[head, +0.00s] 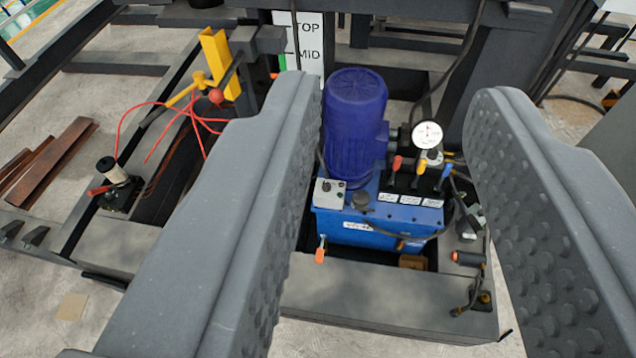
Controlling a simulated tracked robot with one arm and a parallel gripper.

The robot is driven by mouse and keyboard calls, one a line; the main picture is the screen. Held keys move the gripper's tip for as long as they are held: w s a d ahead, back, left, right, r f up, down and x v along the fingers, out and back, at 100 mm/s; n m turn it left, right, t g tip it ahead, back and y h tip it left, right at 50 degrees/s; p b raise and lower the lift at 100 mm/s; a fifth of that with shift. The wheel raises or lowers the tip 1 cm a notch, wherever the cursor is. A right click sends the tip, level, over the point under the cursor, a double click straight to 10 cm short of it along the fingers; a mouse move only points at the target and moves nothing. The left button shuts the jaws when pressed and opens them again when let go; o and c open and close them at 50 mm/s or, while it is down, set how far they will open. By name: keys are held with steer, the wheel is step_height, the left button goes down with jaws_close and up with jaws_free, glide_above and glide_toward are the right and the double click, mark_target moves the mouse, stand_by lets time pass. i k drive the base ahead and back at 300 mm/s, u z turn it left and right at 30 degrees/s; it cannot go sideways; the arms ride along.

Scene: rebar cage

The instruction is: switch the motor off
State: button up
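The blue motor (355,125) stands upright on a blue hydraulic unit (350,228) in the middle of the view. A small grey switch box (329,193) with small dark controls sits on the unit's front left corner, below the motor. Its switch position is too small to tell. My gripper (395,90) is open and empty. Its two grey studded fingers reach in from the left and right, and the motor and switch box show between them. The left finger hides part of the frame left of the motor.
A pressure gauge (427,135) and several coloured levers (420,165) stand right of the motor. A yellow bracket (217,65) and red cables (165,125) lie to the left. Dark steel beams surround the unit.

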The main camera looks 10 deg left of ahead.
mark_target(326, 186)
steer(key=z, duration=0.05)
steer(key=i, duration=1)
steer(key=z, duration=0.5)
